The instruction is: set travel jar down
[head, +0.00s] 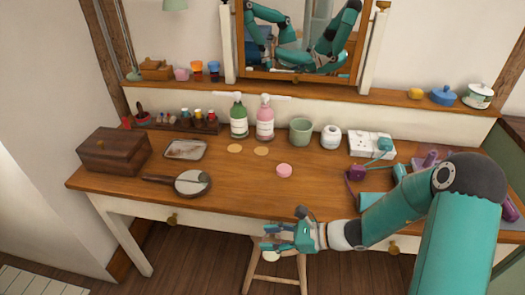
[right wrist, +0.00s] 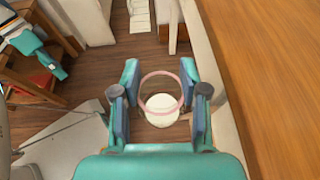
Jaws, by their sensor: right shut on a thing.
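My right gripper (head: 267,238) is in front of the dressing table's front edge, over the floor side. In the right wrist view its fingers (right wrist: 159,95) are closed on either side of a small round jar (right wrist: 160,108), taken as the travel jar. It has a pink ring-like rim and a white round part within. In the head view the fingers mostly hide the jar; a pale bit (head: 271,257) shows below them. The wooden table top (head: 235,185) lies behind the gripper.
A pink round piece (head: 284,170) lies on the table, with two tan discs behind it. A hand mirror (head: 192,183) and wooden box (head: 114,150) are left. Pump bottles (head: 265,118) and a green cup (head: 301,131) stand behind. The front middle is clear. A stool (head: 275,275) stands below.

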